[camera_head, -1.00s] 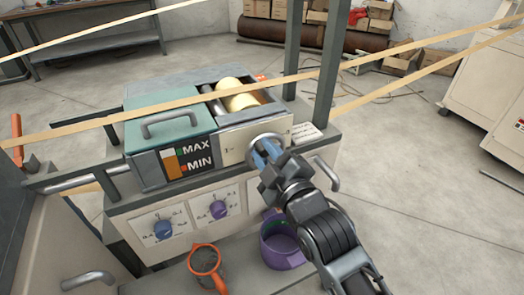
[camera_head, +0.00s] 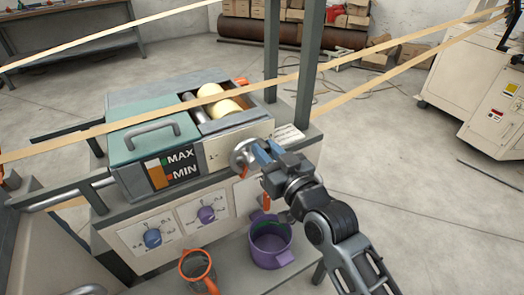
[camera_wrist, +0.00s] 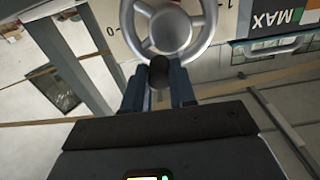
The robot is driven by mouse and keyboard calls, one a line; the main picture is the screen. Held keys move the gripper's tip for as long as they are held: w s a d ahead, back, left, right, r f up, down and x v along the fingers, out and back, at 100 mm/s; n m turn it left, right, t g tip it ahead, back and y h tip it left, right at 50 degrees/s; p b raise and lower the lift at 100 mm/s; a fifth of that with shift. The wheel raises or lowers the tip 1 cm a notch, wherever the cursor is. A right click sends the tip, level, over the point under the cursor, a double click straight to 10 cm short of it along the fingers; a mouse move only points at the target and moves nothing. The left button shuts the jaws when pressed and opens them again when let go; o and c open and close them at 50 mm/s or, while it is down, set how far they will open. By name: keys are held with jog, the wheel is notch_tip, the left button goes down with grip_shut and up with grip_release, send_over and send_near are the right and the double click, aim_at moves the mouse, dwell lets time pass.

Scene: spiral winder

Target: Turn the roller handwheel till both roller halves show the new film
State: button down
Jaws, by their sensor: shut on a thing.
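The roller (camera_head: 222,102) shows in the open bay of the winder box, beside the teal lid. Its visible surface is pale cream; its underside is hidden. The grey roller handwheel (camera_head: 240,153) is on the box's front face, and it also shows in the wrist view (camera_wrist: 172,28). My gripper (camera_head: 264,151) is at the wheel's right side. In the wrist view my gripper (camera_wrist: 158,80) has its two blue fingers around the wheel's dark knob (camera_wrist: 159,70), below the hub. It is shut on that knob.
The teal lid (camera_head: 148,142) has a grey handle. A MAX/MIN gauge (camera_head: 173,168) and two dials (camera_head: 152,237) are on the front. An orange-rimmed jug (camera_head: 198,268) and a purple pot (camera_head: 271,243) stand below. Tan film strands (camera_head: 345,70) cross above; a grey post (camera_head: 309,60) stands behind.

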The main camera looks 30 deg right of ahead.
jog(key=shift+d+f+m, duration=0.45)
jog(key=shift+f+m, duration=0.15)
jog(key=shift+m, duration=1.3)
jog(key=shift+d+f+m, duration=0.4)
jog(key=shift+f+m, duration=0.25)
jog(key=shift+m, duration=1.25)
jog(key=shift+d+f+m, duration=0.45)
jog(key=shift+f+m, duration=0.15)
jog(key=shift+m, duration=1.3)
jog(key=c, duration=0.9)
grip_release()
jog(key=shift+s+b, duration=0.8)
jog(key=shift+s, duration=3.15)
